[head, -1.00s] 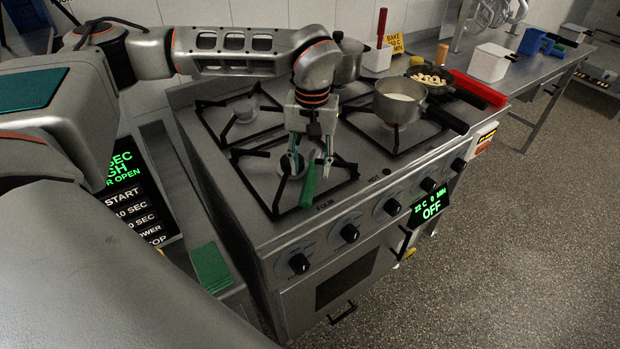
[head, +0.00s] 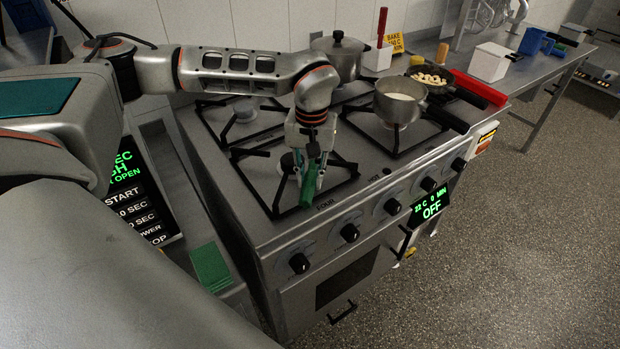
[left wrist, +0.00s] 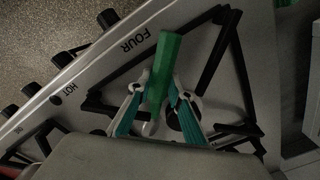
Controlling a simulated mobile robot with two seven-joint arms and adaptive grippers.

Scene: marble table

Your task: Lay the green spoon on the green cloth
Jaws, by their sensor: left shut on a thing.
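The green spoon (head: 309,184) is at the front left burner of the stove, with its green handle pointing toward the stove's front edge. My left gripper (head: 307,172) is shut on it. In the left wrist view the spoon's handle (left wrist: 163,65) stands out between the fingers of my left gripper (left wrist: 155,100). The spoon's far end is partly hidden by the gripper. The green cloth (head: 211,267) lies flat on the counter left of the stove, apart from the spoon. My right gripper is not in view.
The stove's burner grates (head: 340,178) stand up around the spoon. A saucepan of white liquid (head: 399,103), a lidded pot (head: 340,58) and a pan of food (head: 430,78) are on the back and right burners. A dark panel with green text (head: 140,200) stands left of the cloth.

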